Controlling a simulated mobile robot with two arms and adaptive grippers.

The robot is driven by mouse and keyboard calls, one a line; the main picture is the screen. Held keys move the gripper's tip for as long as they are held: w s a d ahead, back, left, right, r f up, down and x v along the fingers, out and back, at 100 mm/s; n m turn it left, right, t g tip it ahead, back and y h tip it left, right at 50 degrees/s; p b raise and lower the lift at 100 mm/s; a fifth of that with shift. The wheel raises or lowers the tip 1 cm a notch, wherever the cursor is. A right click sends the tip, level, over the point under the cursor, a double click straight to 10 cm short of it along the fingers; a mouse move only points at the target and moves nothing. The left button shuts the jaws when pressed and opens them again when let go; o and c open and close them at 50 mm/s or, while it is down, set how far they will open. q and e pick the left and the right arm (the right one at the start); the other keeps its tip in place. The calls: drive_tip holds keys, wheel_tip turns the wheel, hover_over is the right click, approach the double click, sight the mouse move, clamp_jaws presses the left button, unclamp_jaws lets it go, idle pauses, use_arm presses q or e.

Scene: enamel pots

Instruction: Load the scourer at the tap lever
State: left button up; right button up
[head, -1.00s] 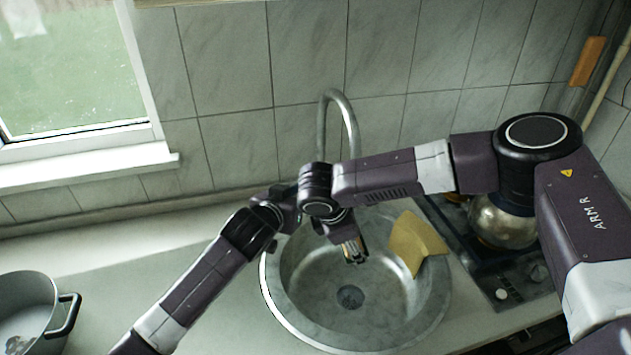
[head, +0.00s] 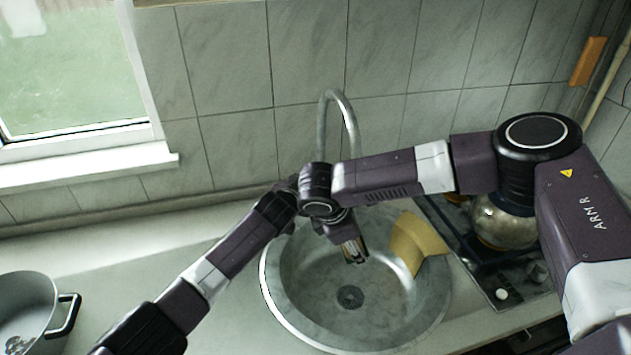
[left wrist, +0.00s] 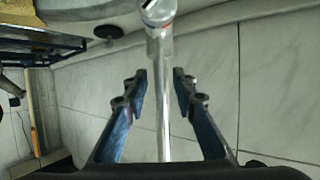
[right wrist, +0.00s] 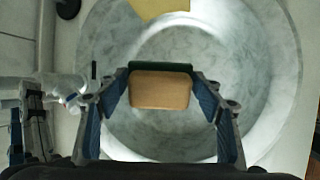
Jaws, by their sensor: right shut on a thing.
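The scourer (right wrist: 160,90), a tan block with a dark green layer, is held between the fingers of my right gripper (right wrist: 160,74). In the head view my right gripper (head: 354,254) points down over the sink. The tap lever (left wrist: 162,105), a thin metal rod, runs from a silver tap body (left wrist: 158,14) with a red and blue mark. My left gripper (left wrist: 159,80) is open, one finger on each side of the lever, with gaps showing. In the head view my right wrist hides the left fingers and the lever.
The round sink (head: 278,300) has a curved tap spout (head: 340,98) behind it. A yellow cloth (head: 416,243) drapes over its right rim. A stove with a round metal pot (head: 505,225) stands at right, a grey pot (head: 28,298) at far left. The counter between is clear.

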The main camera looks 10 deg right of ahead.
use_arm(q)
drive_tip(key=shift+x, duration=0.8)
drive_tip(key=shift+w, duration=0.1)
clamp_jaws()
